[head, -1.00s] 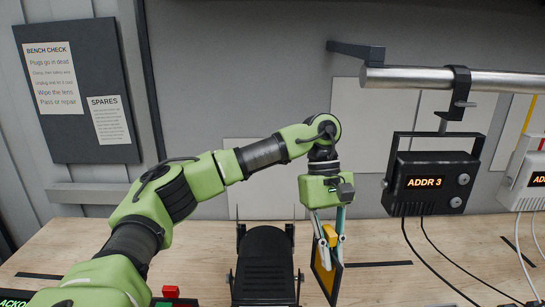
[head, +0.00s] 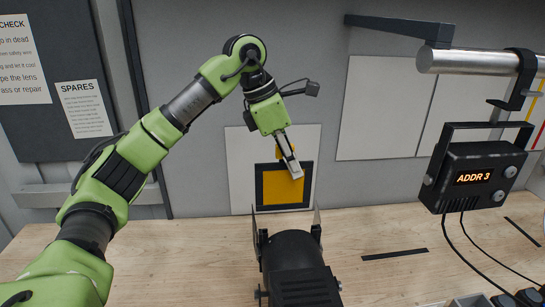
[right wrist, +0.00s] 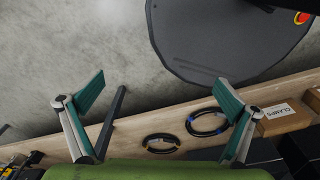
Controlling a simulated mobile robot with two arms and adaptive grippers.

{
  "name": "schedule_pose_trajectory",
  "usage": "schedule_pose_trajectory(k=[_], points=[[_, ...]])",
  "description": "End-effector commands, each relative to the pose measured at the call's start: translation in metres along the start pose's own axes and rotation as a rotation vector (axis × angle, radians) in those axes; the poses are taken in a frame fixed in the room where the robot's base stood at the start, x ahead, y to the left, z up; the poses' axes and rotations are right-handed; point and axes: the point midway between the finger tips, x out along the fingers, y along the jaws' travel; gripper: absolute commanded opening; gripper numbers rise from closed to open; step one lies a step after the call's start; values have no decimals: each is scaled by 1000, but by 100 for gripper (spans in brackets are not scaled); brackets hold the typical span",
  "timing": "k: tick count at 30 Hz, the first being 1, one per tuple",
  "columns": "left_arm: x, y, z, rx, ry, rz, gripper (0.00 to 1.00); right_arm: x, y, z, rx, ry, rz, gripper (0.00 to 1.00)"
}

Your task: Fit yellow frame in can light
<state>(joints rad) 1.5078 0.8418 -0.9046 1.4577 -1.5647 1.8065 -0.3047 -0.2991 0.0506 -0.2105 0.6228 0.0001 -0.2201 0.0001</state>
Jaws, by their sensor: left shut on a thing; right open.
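The yellow frame (head: 270,187) is a yellow square with a black border. In the head view my left gripper (head: 291,165) is shut on its top edge. The frame appears apart from the can light. My right gripper (right wrist: 155,115) is open and empty in the right wrist view.
Black lamp box ADDR 3 (head: 473,177) hangs from a metal pipe (head: 470,62) at right, with cables trailing to the wooden bench (head: 190,245). In the right wrist view, coiled cables (right wrist: 205,121) and a CLAMPS box (right wrist: 287,119) lie on a wooden surface.

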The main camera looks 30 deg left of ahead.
Motion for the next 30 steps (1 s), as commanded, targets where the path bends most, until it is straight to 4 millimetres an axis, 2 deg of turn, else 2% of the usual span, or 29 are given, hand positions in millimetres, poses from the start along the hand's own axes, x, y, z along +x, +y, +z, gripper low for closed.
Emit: schedule_pose_trajectory(k=[2, 4, 10, 13, 16, 23, 26, 30], points=[[2, -1, 1, 4, -1, -1, 0, 2, -6, -2, 3, 3, -7, 100], [5, -2, 0, 5, -1, -1, 0, 4, -2, 0, 1, 1, -2, 100], [18, -1, -6, 5, -1, -1, 0, 16, 40, 12, -1, -14, 46, 100], [27, -1, -10, 4, -1, -1, 0, 23, 52, 17, -2, -19, 60, 100], [35, -1, -14, 4, -1, -1, 0, 31, 47, 16, -1, -17, 54, 100], [44, -1, -17, 5, -2, -1, 0, 42, 12, 9, 1, -7, 14, 100], [44, -2, -17, 5, -2, -1, 0, 42, 12, 9, -1, -6, 13, 100], [44, -2, -17, 5, -2, -1, 0, 41, 23, 11, -6, -9, 26, 100]])
